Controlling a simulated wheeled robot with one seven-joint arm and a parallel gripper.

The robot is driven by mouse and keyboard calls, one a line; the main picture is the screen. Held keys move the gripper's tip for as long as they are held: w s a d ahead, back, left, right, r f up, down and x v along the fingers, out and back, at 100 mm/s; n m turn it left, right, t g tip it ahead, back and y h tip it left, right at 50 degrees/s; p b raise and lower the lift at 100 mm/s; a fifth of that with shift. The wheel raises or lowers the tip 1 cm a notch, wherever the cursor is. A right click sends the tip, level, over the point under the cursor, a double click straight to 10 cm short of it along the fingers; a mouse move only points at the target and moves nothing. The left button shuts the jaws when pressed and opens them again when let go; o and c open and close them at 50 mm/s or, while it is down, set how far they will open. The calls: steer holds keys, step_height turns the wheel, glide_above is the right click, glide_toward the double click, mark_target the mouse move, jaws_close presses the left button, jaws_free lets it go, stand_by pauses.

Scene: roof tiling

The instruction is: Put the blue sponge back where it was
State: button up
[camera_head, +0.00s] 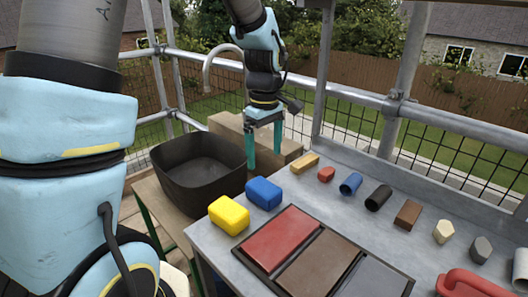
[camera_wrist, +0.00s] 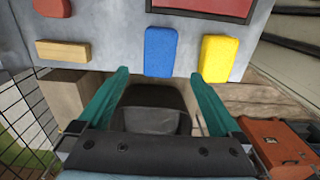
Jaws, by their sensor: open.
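The blue sponge (camera_head: 263,193) lies on the grey table near its left edge, right beside a yellow sponge (camera_head: 229,215). In the wrist view the blue sponge (camera_wrist: 160,52) lies just ahead of the fingertips, roughly centred between them, with the yellow sponge (camera_wrist: 217,58) to its right. My gripper (camera_head: 264,158) is open and empty, fingers pointing down, beyond the blue sponge and near the basin's right side. In the wrist view my gripper (camera_wrist: 160,78) has its two green fingers wide apart, with nothing between them touching either finger.
A black basin (camera_head: 200,172) stands left of the table. A tray (camera_head: 262,276) with red, brown and grey panels lies in front. A row of small items, including a wooden block (camera_head: 304,163) and a red piece (camera_head: 326,174), lines the back. Metal railings stand behind.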

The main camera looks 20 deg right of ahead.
steer(key=s+a+m+t, duration=0.1)
steer(key=a+m, duration=0.5)
steer(key=a, duration=1.9)
steer(key=shift+s+m+t, duration=0.3)
steer(key=shift+s, duration=0.55)
